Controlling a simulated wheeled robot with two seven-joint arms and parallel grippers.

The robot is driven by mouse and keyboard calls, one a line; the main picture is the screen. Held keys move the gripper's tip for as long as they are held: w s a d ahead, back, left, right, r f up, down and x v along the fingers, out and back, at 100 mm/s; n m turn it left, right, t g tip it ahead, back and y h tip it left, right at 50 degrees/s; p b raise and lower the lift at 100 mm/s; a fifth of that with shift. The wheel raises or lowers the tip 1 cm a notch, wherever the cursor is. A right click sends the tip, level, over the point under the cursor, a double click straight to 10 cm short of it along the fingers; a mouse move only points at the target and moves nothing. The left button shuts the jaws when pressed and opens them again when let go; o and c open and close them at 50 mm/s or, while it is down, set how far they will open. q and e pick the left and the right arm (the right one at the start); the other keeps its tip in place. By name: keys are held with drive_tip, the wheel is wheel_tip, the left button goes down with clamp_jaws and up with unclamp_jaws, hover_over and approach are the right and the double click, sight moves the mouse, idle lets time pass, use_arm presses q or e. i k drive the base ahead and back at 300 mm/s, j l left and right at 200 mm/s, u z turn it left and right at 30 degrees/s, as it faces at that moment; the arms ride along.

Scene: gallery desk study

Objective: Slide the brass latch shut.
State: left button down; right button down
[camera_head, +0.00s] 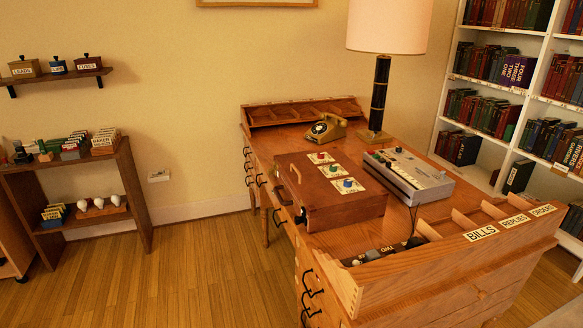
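No brass latch can be made out for certain. A wooden box (335,205) lies on the desk (420,223), with three coloured knobs on pale plates on its top. A small light loop (295,172) shows at the box's left side, and a dark fitting (301,216) shows at its near left corner. Both are too small to identify as a latch or to tell whether they are open or shut. Neither of my grippers is in view.
A grey console (408,176), a telephone (327,128) and a tall lamp (379,95) stand on the desk. A tray rack labelled BILLS, REPLIES and ORDERS (450,262) edges its near right side. Open wooden floor (190,275) lies to the left, before a low shelf (140,195).

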sight(271, 171)
drive_tip(key=i+j+z, duration=0.1)
drive_tip(key=i+j, duration=0.25)
drive_tip(key=i+j+z, duration=0.1)
drive_tip(key=i+j, duration=0.25)
drive_tip(key=i+j+z, duration=0.1)
drive_tip(key=i+j, duration=0.25)
drive_tip(key=i+j+z, duration=0.1)
drive_tip(key=i+j, duration=0.2)
drive_tip(key=j, duration=0.2)
drive_tip(key=i+j+z, duration=0.1)
drive_tip(key=i+j, duration=0.2)
drive_tip(key=j, duration=0.2)
drive_tip(key=i+j+z, duration=0.1)
drive_tip(key=i+j, duration=0.2)
drive_tip(key=j, duration=0.15)
drive_tip(key=i+j+z, duration=0.1)
drive_tip(key=i+j, duration=0.2)
drive_tip(key=j, duration=0.2)
drive_tip(key=i+j+z, duration=0.1)
drive_tip(key=i+j, duration=0.15)
drive_tip(key=j, duration=0.3)
